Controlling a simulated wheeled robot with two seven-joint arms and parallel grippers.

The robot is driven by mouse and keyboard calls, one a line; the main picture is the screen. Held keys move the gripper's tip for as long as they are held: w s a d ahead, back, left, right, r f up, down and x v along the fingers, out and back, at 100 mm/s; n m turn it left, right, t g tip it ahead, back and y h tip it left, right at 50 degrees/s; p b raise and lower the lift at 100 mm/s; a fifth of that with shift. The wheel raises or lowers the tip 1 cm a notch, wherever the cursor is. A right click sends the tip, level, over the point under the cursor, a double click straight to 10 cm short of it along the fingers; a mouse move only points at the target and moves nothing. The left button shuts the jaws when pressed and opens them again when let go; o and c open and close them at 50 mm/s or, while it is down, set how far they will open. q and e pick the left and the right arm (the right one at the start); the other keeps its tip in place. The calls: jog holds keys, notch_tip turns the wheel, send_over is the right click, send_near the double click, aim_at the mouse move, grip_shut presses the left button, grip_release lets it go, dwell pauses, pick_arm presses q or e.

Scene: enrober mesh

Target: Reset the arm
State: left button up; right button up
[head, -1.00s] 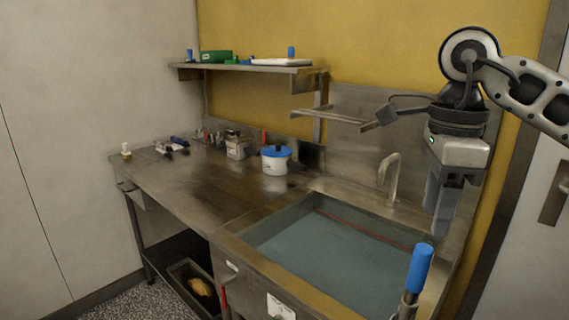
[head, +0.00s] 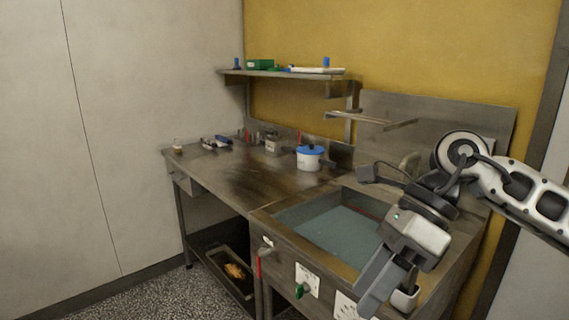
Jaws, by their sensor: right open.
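My right arm comes in from the right edge of the head view. Its gripper (head: 380,285) points down and to the left, in front of the right part of the sink. The gripper is open, and I see nothing between its fingers. It hides part of the sink's right side and front edge. My left gripper is not in view.
A steel counter (head: 225,178) with a blue-lidded white pot (head: 309,158) stands left of the sink (head: 335,232). A shelf (head: 290,73) holds a green box (head: 260,64). A lower tray (head: 232,270) sits under the counter. The floor at front left is clear.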

jog(key=s+a+m+t+y, duration=0.1)
jog(key=a+m+t+y, duration=0.1)
jog(key=a+m+y, duration=1.15)
jog(key=w+d+f+m+t+h, duration=0.3)
jog(key=d+f+m+t+h, duration=0.35)
jog(key=m, duration=0.65)
jog(key=w+d+f+m+t+h, duration=0.2)
jog(key=d+f+m+t+h, duration=0.2)
jog(key=f+m+t, duration=0.6)
jog(key=s+d+f+m+g+h, duration=0.2)
jog(key=s+f+m, duration=0.4)
jog(key=f, duration=0.3)
jog(key=s+d+f+m+g+h, duration=0.3)
jog(key=s+d+f+m+h, duration=0.2)
jog(key=s+f, duration=0.3)
jog(key=shift+f+m, duration=0.35)
jog(key=shift+f, duration=0.45)
